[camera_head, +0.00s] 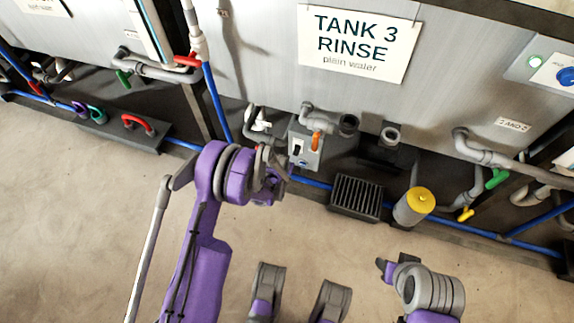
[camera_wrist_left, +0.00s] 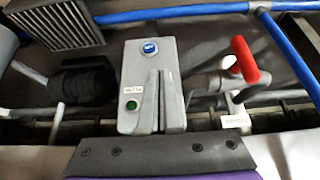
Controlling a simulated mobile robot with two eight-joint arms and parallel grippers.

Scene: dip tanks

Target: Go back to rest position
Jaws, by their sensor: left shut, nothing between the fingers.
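My left gripper shows in the left wrist view (camera_wrist_left: 161,74), its two grey fingers together with nothing between them. It is in front of a grey control box (camera_wrist_left: 135,65) with a blue button and a green light. In the head view the left gripper (camera_head: 274,165) is just left of the control box (camera_head: 306,148), partly hidden by my wrist. I cannot tell whether it touches the box. My right arm (camera_head: 432,290) is at the lower right; its fingers do not show.
Tank 3 (camera_head: 262,70), signed as rinse, stands behind. A black grate (camera_head: 356,198), a yellow-topped canister (camera_head: 414,206) and blue pipes (camera_head: 215,100) run along its foot. A red-handled valve (camera_wrist_left: 244,60) is close beside the box. The floor (camera_head: 70,220) at left is clear.

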